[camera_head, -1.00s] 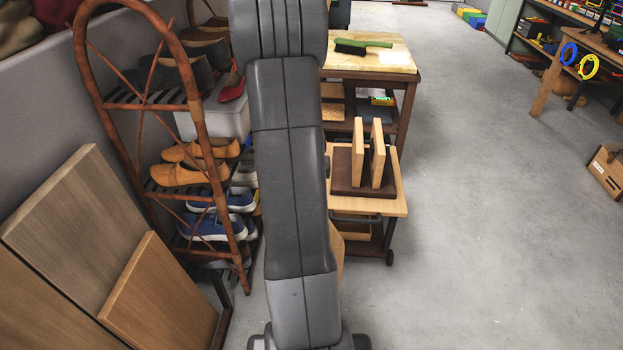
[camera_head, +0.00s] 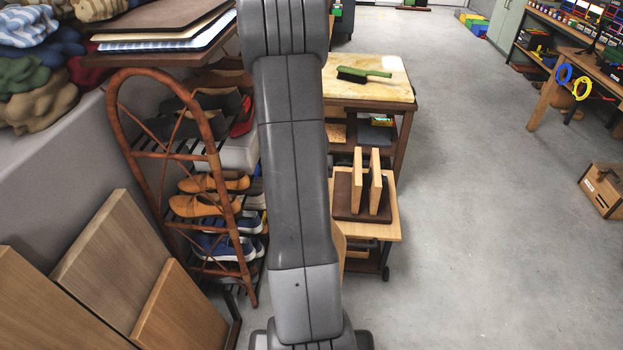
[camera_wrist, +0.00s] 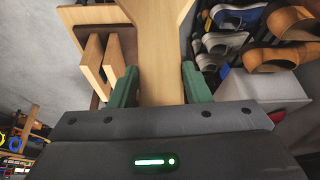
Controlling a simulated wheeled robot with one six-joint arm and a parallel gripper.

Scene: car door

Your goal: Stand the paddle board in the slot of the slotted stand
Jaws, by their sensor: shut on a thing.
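My gripper (camera_wrist: 160,90) is shut on the paddle board (camera_wrist: 165,50), a light wooden board whose narrower part lies between the green fingers. The board widens beyond the fingers. In the head view only a sliver of it (camera_head: 341,243) shows beside my arm, and the gripper is hidden. The slotted stand (camera_head: 344,198) has a dark brown base and two light wooden upright pieces, with a gap between them. It stands on a low light wood shelf. In the wrist view the stand's uprights (camera_wrist: 92,62) are left of the paddle board, apart from it.
A rattan-framed shoe rack (camera_head: 213,150) and leaning wood panels (camera_head: 110,255) crowd the left.

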